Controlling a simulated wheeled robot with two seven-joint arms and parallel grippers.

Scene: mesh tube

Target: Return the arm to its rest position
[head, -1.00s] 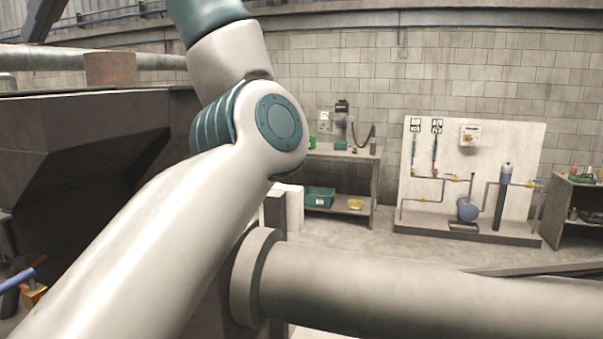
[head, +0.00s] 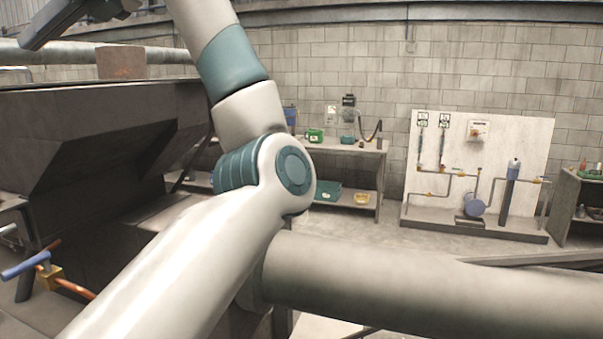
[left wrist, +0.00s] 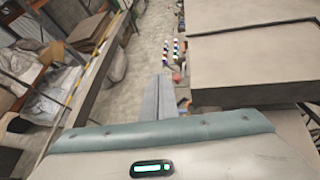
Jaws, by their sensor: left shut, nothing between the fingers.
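My left arm crosses the head view from the bottom left, bends at its elbow joint, and rises toward the top edge. My left gripper (head: 38,32) is at the top left corner, dark, raised in front of the wall and apart from anything. In the left wrist view its fingers (left wrist: 166,96) are together with nothing between them, above the concrete floor. My right gripper is in neither view.
A large dark metal structure (head: 100,130) stands on the left. A thick grey pipe (head: 430,300) crosses the lower right. A blue-handled valve (head: 28,264) is at the lower left. A workbench (head: 345,146) and a white panel (head: 535,150) stand farther back.

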